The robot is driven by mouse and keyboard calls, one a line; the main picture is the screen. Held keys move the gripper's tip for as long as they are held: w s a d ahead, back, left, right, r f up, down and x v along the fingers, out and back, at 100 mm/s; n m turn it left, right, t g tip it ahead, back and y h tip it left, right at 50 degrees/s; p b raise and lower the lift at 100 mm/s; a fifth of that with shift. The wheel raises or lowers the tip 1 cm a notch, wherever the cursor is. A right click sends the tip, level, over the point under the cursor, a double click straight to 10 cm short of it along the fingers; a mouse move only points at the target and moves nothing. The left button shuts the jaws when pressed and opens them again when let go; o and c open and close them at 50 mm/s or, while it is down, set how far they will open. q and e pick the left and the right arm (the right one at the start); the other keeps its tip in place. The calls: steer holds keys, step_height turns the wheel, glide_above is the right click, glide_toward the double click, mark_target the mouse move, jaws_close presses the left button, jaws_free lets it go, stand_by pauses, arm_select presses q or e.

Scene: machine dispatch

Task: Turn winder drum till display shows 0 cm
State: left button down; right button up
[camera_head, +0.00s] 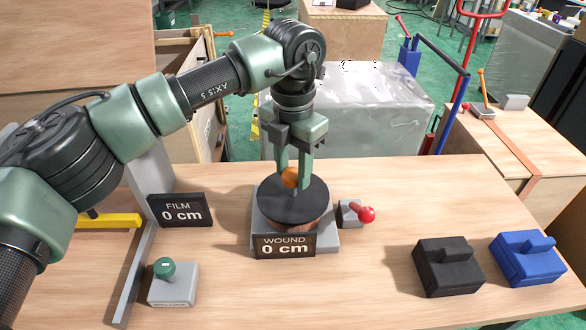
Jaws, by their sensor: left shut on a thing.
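The winder drum (290,207) has a dark round top and a brown side, and stands on a grey base (329,238) on the table. An orange knob (290,178) rises from the drum's top. My left gripper (293,182) points straight down and is shut on the orange knob, its green fingers on either side of it. The wound display (284,246) in front of the drum reads 0 cm. The film display (181,210) to the left also reads 0 cm. My right gripper is out of view.
A red-knobbed lever (366,214) sits right of the drum. A green-knobbed box (173,284) stands at front left. A black block (448,268) and a blue block (527,260) lie at right. A wrapped grey load (365,110) stands behind the table (350,290).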

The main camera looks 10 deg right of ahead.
arm_select(q)
steer(key=c, duration=0.9)
jaws_free()
steer(key=shift+o, duration=0.2)
step_height(320, 180, up, 8)
steer(key=shift+f+b, duration=0.1)
steer(key=shift+b, duration=0.25)
